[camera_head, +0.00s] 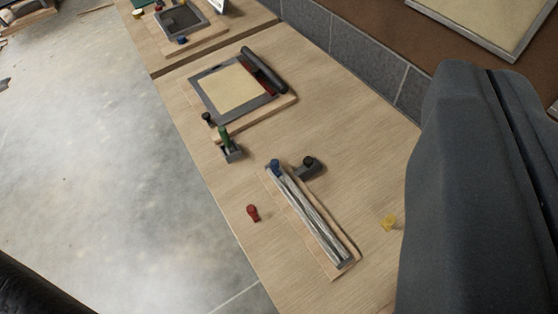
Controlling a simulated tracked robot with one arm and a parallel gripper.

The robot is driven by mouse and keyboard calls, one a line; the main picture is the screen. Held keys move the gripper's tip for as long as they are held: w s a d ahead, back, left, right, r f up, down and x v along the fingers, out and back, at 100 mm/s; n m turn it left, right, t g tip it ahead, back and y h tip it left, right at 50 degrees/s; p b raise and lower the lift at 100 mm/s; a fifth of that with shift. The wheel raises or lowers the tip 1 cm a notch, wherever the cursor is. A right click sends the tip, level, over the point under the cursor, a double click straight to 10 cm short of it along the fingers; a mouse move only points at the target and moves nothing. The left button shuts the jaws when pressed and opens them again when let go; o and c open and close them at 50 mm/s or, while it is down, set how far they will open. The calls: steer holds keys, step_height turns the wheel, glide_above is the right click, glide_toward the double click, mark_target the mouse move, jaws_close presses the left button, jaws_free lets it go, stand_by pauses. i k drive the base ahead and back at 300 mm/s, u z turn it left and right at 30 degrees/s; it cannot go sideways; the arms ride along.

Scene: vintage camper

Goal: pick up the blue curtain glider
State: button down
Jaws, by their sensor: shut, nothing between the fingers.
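The blue curtain glider (275,166) is a small blue piece at the far end of a silver rail (312,217). The rail lies on a thin wooden board on the wooden counter. Whether the glider sits in the rail's channel or on top of its end is too small to tell. My gripper (488,72) is the large dark grey shape at the right, with a seam between its fingers. It is shut and empty, and in the picture it is well to the right of the glider, apart from it.
A dark grey block with a black knob (308,164) stands close right of the glider. A green-handled tool (225,139) and a framed panel (235,88) are farther back. Grey tiles (350,51) edge the counter.

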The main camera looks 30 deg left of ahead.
mark_target(274, 165)
steer(key=z, duration=2.55)
steer(key=k, duration=1.35)
steer(key=u, duration=1.5)
steer(key=i, duration=0.85)
